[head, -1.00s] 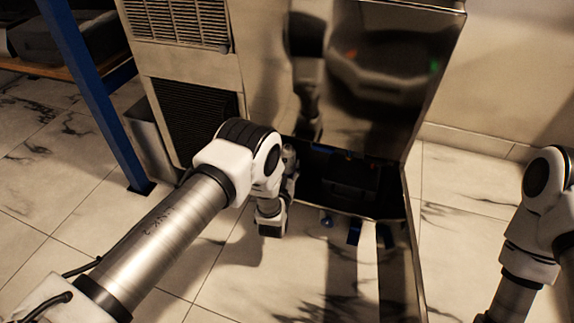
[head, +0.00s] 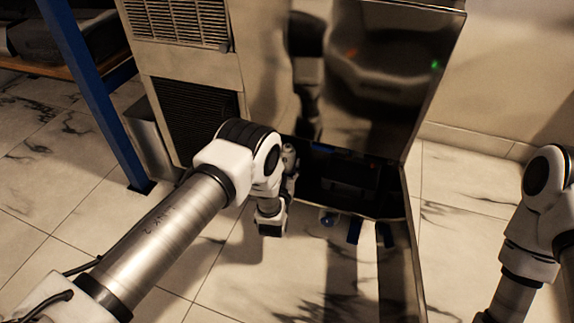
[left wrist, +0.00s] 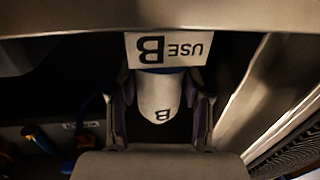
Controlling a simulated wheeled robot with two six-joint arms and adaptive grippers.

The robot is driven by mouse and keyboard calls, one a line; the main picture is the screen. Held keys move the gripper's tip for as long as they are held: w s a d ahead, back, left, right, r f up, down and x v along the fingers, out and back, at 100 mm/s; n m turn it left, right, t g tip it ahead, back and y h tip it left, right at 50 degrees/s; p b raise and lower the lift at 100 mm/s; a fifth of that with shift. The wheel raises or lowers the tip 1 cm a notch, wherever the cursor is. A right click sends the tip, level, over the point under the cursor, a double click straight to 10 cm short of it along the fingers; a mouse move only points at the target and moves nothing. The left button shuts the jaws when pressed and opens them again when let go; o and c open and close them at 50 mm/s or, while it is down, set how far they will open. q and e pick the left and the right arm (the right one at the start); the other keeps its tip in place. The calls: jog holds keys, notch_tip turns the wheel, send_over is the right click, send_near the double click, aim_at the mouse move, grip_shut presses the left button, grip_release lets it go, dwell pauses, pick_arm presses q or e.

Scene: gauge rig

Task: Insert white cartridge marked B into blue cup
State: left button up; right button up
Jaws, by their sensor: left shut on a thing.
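In the left wrist view, a white cartridge marked B (left wrist: 157,104) sits between the two fingers of my left gripper (left wrist: 160,108), which is shut on it. The cartridge's far end lies behind a white sign reading USE B (left wrist: 166,49), seen upside down. A thin blue edge (left wrist: 152,69) shows there, perhaps the blue cup's rim; most of it is hidden, so I cannot tell whether the cartridge is inside it. In the head view, my left arm reaches to the open metal cabinet, with its gripper mostly hidden. My right arm shows at the right edge, its gripper out of frame.
The cabinet has a raised shiny panel (head: 385,75) and a dark recess (head: 340,180). A blue post (head: 95,95) stands at left. In the left wrist view, a cable with an orange end (left wrist: 38,137) lies at left.

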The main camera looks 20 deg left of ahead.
pick_arm(q)
jog(key=shift+r+p, duration=1.1)
jog(key=shift+r, duration=0.3)
jog(key=shift+p, duration=0.3)
dwell(0.5)
jog(key=shift+f+b, duration=1.5)
jog(key=shift+f, duration=0.55)
jog(key=o, duration=1.4)
jog(key=shift+o, duration=0.2)
jog(key=s+d, duration=0.1)
jog(key=s, duration=1.1)
jog(key=shift+d, duration=0.25)
